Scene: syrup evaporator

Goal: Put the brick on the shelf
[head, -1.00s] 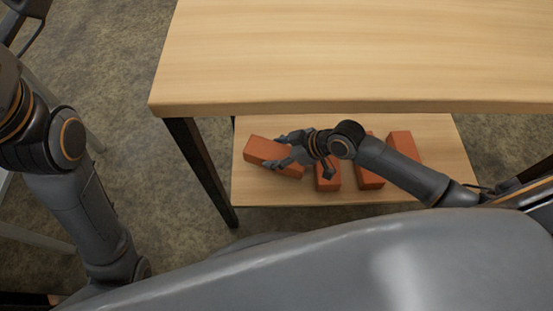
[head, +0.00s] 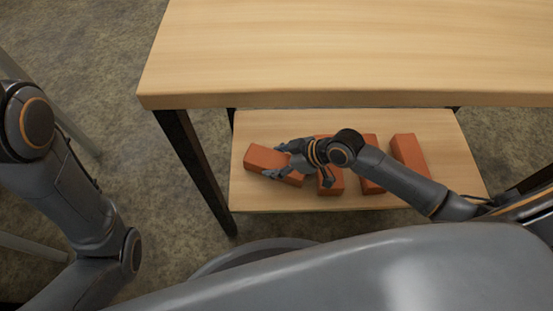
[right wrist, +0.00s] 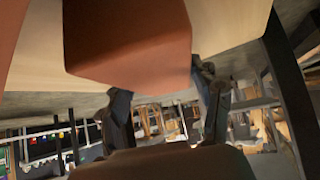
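An orange-red brick (head: 262,159) is at the left end of the lower wooden shelf (head: 290,202), turned at an angle to the other bricks. My right gripper (head: 276,162) has one finger at each long side of it and looks shut on it. In the right wrist view the brick (right wrist: 128,45) fills the upper middle, with the two fingers (right wrist: 165,92) apart at its lower edge. I cannot tell whether the brick touches the shelf. My left arm shows at the left; its gripper is out of view.
More bricks lie in a row to the right on the shelf, one (head: 410,156) at the far right. The wooden tabletop (head: 340,50) overhangs the shelf. A dark leg (head: 195,170) stands just left of it.

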